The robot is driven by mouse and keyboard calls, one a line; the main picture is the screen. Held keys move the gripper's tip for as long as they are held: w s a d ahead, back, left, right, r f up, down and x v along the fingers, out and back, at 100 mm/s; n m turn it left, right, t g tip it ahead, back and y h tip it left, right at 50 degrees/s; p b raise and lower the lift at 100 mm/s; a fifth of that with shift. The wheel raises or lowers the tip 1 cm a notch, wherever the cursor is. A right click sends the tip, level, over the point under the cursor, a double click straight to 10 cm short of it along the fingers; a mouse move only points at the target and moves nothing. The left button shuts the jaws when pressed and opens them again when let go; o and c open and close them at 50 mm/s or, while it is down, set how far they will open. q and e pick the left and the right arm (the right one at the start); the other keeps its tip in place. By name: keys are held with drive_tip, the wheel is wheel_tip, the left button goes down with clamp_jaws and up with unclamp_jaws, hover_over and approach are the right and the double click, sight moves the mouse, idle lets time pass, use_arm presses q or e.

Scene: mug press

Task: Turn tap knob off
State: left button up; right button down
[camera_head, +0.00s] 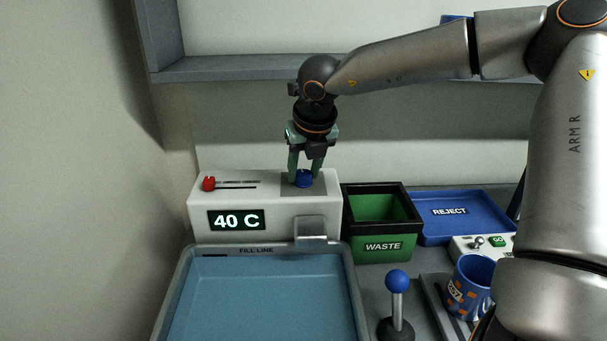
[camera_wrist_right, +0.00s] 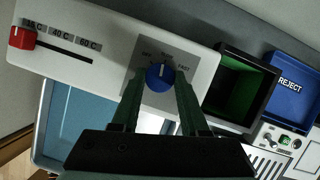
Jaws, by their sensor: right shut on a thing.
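The blue tap knob (camera_head: 304,179) sits on top of the white tap unit (camera_head: 264,222), at its right end. My right gripper (camera_head: 305,172) points down with its green fingers on either side of the knob and is shut on it. In the right wrist view the knob (camera_wrist_right: 160,77) shows between the fingers, on a grey plate (camera_wrist_right: 143,62) with small labels; one at the right reads FAST. The knob's pale mark points roughly up toward the middle label. My left gripper is not in view.
A red slider (camera_head: 209,184) stands at the unit's left end, and the display (camera_head: 237,220) reads 40 C. A basin (camera_head: 172,306) with blue water lies in front. A WASTE bin (camera_head: 382,246), REJECT tray (camera_head: 480,196), blue-topped lever (camera_head: 397,282) and blue mug (camera_head: 459,288) stand right. A shelf (camera_head: 215,70) runs behind.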

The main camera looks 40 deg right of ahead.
drive_tip(key=shift+n+y+b, duration=0.3)
drive_tip(key=shift+n+b, duration=0.05)
drive_tip(key=shift+n, duration=0.55)
drive_tip(key=shift+d+n+t+y, duration=0.1)
drive_tip(key=shift+n+t+y, duration=0.2)
drive_tip(key=shift+n, duration=0.6)
drive_tip(key=shift+r+n+y, duration=0.1)
drive_tip(key=shift+n+y, duration=0.2)
drive_tip(key=shift+n, duration=0.5)
drive_tip(key=shift+d+n+y+p, duration=0.1)
drive_tip(key=shift+n+y+p, duration=0.35)
drive_tip(key=shift+n, duration=1.15)
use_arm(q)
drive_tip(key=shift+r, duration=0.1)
use_arm(e)
drive_tip(key=shift+y, duration=0.25)
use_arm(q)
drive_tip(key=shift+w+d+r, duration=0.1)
use_arm(e)
drive_tip(key=shift+c, duration=2.1)
unclamp_jaws()
